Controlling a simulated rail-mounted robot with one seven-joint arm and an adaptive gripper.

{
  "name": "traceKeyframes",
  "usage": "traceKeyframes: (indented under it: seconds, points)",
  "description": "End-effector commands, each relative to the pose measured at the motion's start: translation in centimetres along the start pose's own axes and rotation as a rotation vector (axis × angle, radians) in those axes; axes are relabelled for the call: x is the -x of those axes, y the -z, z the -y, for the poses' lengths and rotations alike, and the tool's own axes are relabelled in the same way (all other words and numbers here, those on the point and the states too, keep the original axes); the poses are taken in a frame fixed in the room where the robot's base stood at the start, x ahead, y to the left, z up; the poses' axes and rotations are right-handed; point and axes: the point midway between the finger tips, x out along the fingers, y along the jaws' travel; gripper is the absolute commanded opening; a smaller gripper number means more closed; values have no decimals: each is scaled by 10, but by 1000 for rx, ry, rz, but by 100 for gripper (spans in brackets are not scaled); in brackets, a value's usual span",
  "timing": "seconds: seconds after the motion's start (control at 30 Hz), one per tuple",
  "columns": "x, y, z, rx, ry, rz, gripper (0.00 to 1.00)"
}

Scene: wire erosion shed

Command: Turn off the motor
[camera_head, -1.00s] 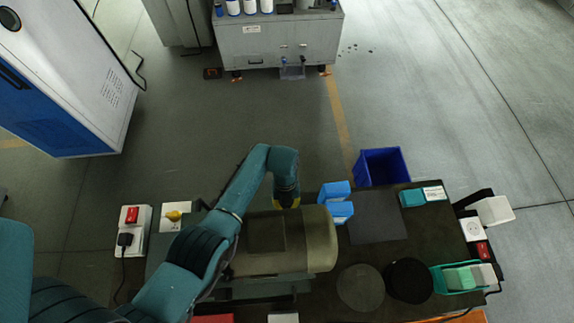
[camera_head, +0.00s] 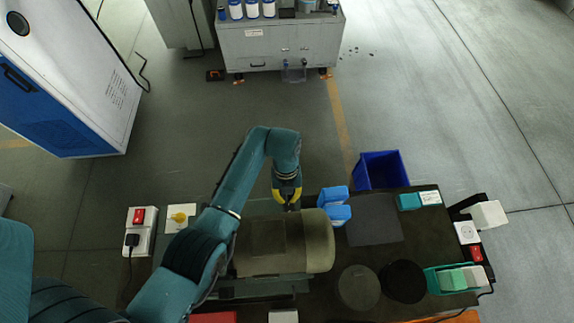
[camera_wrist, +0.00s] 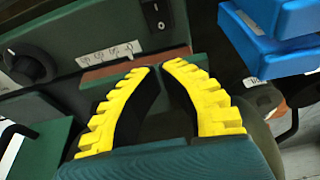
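The motor (camera_head: 272,245) is a rounded olive-grey cylinder lying on the dark bench in the head view. My gripper (camera_head: 289,207) points down just beyond the motor's far side. In the wrist view my yellow-toothed fingers (camera_wrist: 159,69) have their tips close together, with nothing visible between them. Ahead of the fingertips is a dark panel with a black rocker switch (camera_wrist: 156,14) bearing white marks. A black round knob (camera_wrist: 32,66) is at the panel's left, and a white label strip (camera_wrist: 108,54) lies between. I see no contact with the switch.
Blue boxes (camera_head: 335,215) stand close right of my gripper and also show in the wrist view (camera_wrist: 275,45). A blue bin (camera_head: 381,170) stands behind the bench. A socket block with a red switch (camera_head: 138,216) and a yellow knob on a pale box (camera_head: 179,217) are at left.

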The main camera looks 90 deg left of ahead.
Motion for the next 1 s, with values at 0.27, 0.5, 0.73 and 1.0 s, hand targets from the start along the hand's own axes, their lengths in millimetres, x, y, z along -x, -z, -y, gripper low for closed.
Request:
traceKeyframes:
  seconds: [0.27,0.5,0.73,1.0]
  points:
    - [35,5,0,0,0,1,0]
    - [37,6,0,0,0,0,0]
    - [37,6,0,0,0,0,0]
    - [46,1,23,42,27,78,0]
